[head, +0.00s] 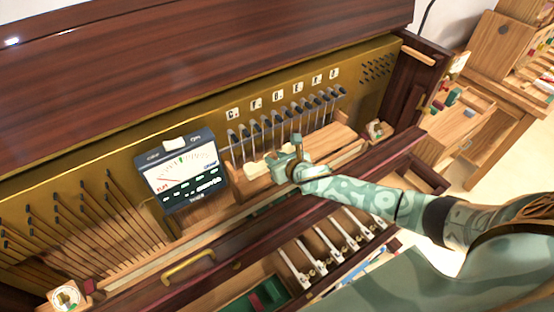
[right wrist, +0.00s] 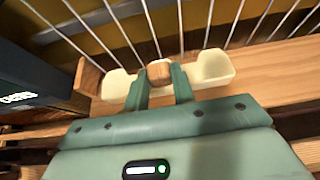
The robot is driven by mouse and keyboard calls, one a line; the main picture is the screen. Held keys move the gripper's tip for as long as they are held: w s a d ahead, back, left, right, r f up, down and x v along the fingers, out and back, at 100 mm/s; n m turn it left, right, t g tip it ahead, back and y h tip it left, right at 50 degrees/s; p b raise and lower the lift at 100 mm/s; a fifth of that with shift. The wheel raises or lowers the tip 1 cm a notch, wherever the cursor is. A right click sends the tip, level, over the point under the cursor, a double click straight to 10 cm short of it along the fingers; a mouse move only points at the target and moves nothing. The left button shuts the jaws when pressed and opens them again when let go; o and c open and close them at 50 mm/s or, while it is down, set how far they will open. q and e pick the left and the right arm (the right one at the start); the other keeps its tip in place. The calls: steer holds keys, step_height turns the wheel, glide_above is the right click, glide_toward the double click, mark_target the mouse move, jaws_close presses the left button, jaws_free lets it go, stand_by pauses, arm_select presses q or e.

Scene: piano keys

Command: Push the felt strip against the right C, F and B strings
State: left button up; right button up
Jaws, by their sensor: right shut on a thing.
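The cream felt strip (right wrist: 212,70) shows on both sides of my right gripper (right wrist: 160,88) in the right wrist view. Both fingers are shut on its wooden knob (right wrist: 158,73). In the head view my right gripper (head: 288,166) is low in front of the strings, and the pale strip (head: 257,168) shows to its left. Silver strings (right wrist: 168,28) run up just behind the strip. I cannot tell whether the strip touches them. Letter labels (head: 278,96) stand above the dark pins, too small to read surely. My left gripper is not in view.
A dark meter box (head: 183,170) stands left of the strip, close by. A wooden block (head: 330,140) lies to the right. The red-brown front rail (head: 250,232) runs below my right arm. Several levers (head: 325,250) lie in the open tray below.

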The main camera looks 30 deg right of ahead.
steer(key=shift+w+a, duration=0.1)
steer(key=shift+w, duration=0.65)
steer(key=o, duration=0.9)
steer(key=p+v, duration=0.1)
steer(key=v, duration=0.1)
steer(key=f+p+v, duration=0.1)
steer(key=p+v, duration=0.1)
steer(key=v, duration=0.1)
steer(key=s+p+v, duration=0.1)
steer(key=v, duration=0.2)
steer(key=shift+f, duration=0.35)
